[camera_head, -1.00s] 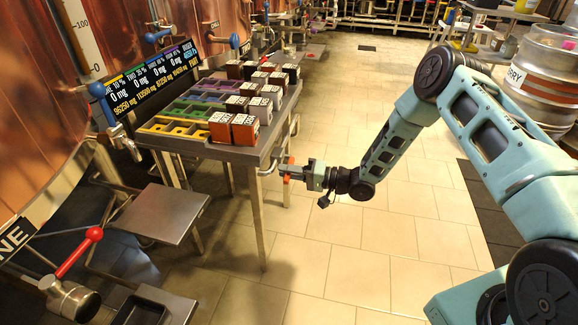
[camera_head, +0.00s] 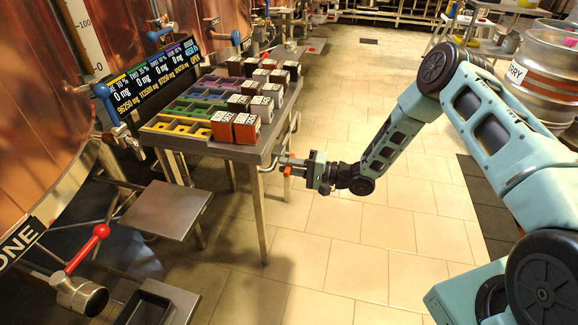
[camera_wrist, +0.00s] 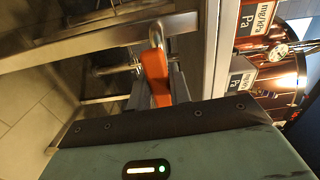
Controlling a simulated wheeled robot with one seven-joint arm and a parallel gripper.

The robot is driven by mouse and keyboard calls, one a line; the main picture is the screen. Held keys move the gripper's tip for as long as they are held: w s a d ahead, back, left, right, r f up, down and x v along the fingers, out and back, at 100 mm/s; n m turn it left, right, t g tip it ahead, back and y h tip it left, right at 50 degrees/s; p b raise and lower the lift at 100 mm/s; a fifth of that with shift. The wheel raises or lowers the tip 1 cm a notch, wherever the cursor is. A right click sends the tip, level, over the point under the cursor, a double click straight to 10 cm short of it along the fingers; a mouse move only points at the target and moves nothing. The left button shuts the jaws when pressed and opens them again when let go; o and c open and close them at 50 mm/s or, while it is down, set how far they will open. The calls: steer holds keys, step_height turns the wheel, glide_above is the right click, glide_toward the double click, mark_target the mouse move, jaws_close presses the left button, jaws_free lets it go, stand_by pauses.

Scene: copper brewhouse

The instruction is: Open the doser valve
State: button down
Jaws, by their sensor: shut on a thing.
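My gripper (camera_head: 292,168) is at the front right corner of the steel table, low beside its edge. It is shut on an orange handle (camera_wrist: 155,75) at the end of a bent metal bar (camera_head: 268,166). In the wrist view the fingers are close around the handle's near end and partly hidden by the wrist housing. A lever with a red ball knob (camera_head: 101,231) on a steel pipe fitting (camera_head: 80,297) is at the lower left, well apart from my gripper. I cannot tell which of these is the doser valve.
Copper tanks (camera_head: 45,140) stand at left. A small steel platform (camera_head: 165,210) is below. Steel kegs (camera_head: 540,75) stand at right. The tiled floor between is clear.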

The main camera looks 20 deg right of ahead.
steer(key=shift+s+f, duration=0.1)
steer(key=c, duration=1.3)
jaws_free()
steer(key=shift+d, duration=0.15)
steer(key=p+v, duration=0.2)
steer(key=v, duration=1.5)
steer(key=shift+s+d+p, duration=0.1)
steer(key=shift+p, duration=0.25)
